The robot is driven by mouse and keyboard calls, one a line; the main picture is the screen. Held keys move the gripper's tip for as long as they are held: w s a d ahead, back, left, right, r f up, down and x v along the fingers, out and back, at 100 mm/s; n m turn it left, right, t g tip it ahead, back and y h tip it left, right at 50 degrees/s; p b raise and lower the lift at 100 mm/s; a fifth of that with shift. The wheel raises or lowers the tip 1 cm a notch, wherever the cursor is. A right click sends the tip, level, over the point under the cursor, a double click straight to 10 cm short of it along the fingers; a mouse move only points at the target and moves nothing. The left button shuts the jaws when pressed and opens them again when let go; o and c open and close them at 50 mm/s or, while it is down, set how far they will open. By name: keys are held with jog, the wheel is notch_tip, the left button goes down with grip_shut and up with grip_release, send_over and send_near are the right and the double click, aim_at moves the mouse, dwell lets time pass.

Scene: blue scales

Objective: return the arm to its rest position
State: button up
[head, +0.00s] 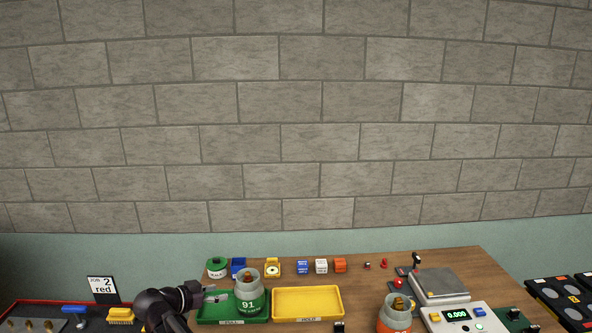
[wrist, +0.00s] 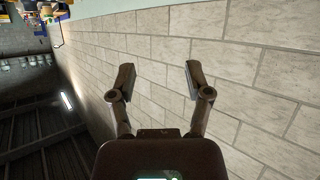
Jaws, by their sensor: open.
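My arm (head: 170,306) rises from the bottom edge of the head view at the left. My gripper (head: 216,293) is at its right end, in front of the green tray and just left of the green jar marked 91 in the picture. In the wrist view my gripper (wrist: 158,76) has its two fingers wide apart with nothing between them. Behind the fingers is only the block wall (wrist: 240,60). Whether the gripper touches the jar cannot be told.
The green jar (head: 250,302) stands at the green tray (head: 205,318). A yellow tray (head: 307,303) is empty. An orange jar (head: 394,318), a scale (head: 460,314) and a steel-topped device (head: 443,283) stand right. Small blocks line the back. A "2 red" card (head: 103,288) stands left.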

jog(key=s+d+f+n+g+y+b, duration=0.15)
jog(key=d+f, duration=0.25)
jog(key=d, duration=0.4)
jog(key=d+f+n+g+b, duration=0.1)
jog(key=d+f+g, duration=0.25)
jog(key=d, duration=0.35)
jog(key=d+f+n+g+y+b, duration=0.15)
jog(key=d+f, duration=0.25)
jog(key=d, duration=0.4)
jog(key=s+d+f+n+g+y+b, duration=0.1)
jog(key=s+d+f+y, duration=0.1)
jog(key=d, duration=0.3)
jog(key=s+d+f+n+g+y+b, duration=0.1)
jog(key=s+d+f+b, duration=0.1)
jog(key=s+d+f, duration=0.2)
jog(key=s+d+f+n+g+y+b, duration=0.1)
jog(key=s+d+f+y+b, duration=0.1)
jog(key=s+d, duration=0.2)
jog(key=shift+d+f+y, duration=0.15)
jog(key=shift+d+f, duration=0.05)
jog(key=shift+d, duration=0.3)
jog(key=shift+d+f+y, duration=0.15)
jog(key=shift+d+f, duration=0.05)
jog(key=shift+d, duration=0.3)
jog(key=shift+s+d+f+n+y, duration=0.15)
jog(key=shift+s+d+n+y, duration=0.25)
jog(key=shift+d, duration=0.05)
jog(key=shift+c, duration=0.2)
jog(key=shift+c, duration=0.4)
